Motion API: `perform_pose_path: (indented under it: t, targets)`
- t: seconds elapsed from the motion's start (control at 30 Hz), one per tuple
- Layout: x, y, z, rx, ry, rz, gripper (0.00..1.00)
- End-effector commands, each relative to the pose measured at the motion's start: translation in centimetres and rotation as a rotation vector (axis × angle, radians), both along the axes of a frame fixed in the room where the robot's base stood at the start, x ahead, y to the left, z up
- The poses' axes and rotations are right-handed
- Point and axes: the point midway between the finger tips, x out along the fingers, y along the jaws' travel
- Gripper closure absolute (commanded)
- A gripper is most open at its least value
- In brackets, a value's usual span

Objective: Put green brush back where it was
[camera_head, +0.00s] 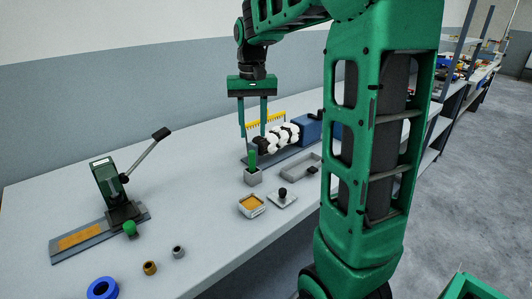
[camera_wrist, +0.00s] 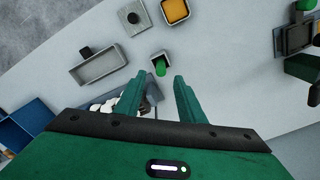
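A green upright piece, apparently the green brush (camera_head: 252,159), stands in a small grey square holder (camera_head: 254,178) on the table; its lower end is hidden inside. In the wrist view the brush (camera_wrist: 160,69) shows as a short green stub at the holder (camera_wrist: 157,56). My gripper (camera_head: 253,134) is above it, pointing down, with its two fingers apart and nothing between them. In the wrist view, my gripper (camera_wrist: 158,78) has the brush near the middle of the gap, just beyond the fingertips. I cannot tell the exact height between them.
Behind the holder are a yellow comb (camera_head: 268,121), black-and-white rolls (camera_head: 277,137) and a blue box (camera_head: 311,128). A lever press (camera_head: 108,184) and blue ring (camera_head: 102,288) stand left.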

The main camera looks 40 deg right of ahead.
Motion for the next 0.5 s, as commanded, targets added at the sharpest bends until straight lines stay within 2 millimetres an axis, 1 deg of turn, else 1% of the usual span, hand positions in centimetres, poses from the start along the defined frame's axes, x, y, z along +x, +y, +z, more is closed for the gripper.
perform_pose_path:
  t: [0.07, 0.17, 0.2, 0.23, 0.27, 0.3, 0.37, 0.4, 0.5]
  targets:
    - [-2.0, 0.0, -0.1, 0.000, 0.000, -0.003, 0.64]
    - [-5.9, 0.1, -0.8, 0.000, -0.001, -0.008, 0.64]
    - [-7.8, 0.1, -1.2, 0.000, 0.000, -0.010, 0.64]
    - [-9.4, 0.2, -1.6, 0.000, 0.000, -0.012, 0.64]
    - [-10.9, 0.3, -2.0, 0.001, 0.000, -0.013, 0.64]
    - [-12.9, 0.4, -2.7, 0.001, 0.000, -0.013, 0.64]
    - [-15.8, 0.7, -3.7, 0.004, 0.002, -0.013, 0.64]
    - [-17.7, 0.9, -4.5, 0.004, 0.003, -0.014, 0.64]
    - [-21.7, 1.5, -6.4, 0.008, 0.005, -0.010, 0.64]
